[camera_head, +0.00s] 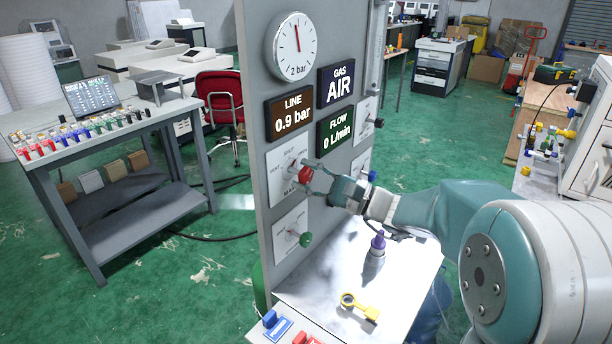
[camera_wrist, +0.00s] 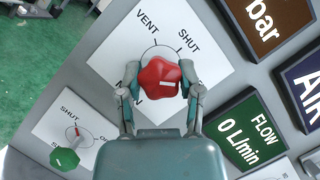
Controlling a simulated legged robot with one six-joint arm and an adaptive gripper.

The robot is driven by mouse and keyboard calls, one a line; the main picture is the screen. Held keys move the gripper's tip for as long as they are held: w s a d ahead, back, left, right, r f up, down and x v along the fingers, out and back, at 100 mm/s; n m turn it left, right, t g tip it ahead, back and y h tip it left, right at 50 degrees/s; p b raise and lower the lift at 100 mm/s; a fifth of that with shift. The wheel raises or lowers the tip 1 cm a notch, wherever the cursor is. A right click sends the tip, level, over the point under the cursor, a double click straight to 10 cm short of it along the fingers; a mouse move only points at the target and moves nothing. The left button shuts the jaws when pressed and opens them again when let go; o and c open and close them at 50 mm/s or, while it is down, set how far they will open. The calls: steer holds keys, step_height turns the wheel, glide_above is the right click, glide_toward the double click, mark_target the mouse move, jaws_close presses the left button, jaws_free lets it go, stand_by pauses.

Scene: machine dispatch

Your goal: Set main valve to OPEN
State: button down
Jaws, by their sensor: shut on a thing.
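The main valve is a red lobed knob (camera_head: 305,175) on a white plate of the upright grey panel. In the wrist view the red knob (camera_wrist: 160,77) fills the space between my fingers. My gripper (camera_head: 318,177) is shut on it, one finger on each side, also in the wrist view (camera_wrist: 160,70). A short white mark shows on the knob's face. The VENT and SHUT labels (camera_wrist: 189,40) are readable above the knob; the lower labels are partly covered by the knob and fingers, so I cannot tell the exact setting.
A green knob (camera_head: 306,239) sits below on the same panel. The displays read line 0.9 bar (camera_head: 290,113), flow 0 L/min (camera_head: 335,132) and gas AIR (camera_head: 337,81). A purple-topped bottle (camera_head: 377,242) and a yellow ringed part (camera_head: 358,306) are on the shelf below my arm.

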steer(key=shift+f+m+t, duration=0.2)
steer(key=shift+m+t, duration=0.05)
steer(key=shift+m, duration=0.5)
steer(key=shift+f+m+t, duration=0.15)
steer(key=shift+m+t, duration=0.1)
steer(key=shift+m, duration=0.5)
steer(key=shift+t, duration=0.3)
steer(key=shift+c, duration=1.3)
jaws_free()
steer(key=shift+r, duration=0.1)
steer(key=v, duration=1.2)
steer(key=shift+w, duration=0.1)
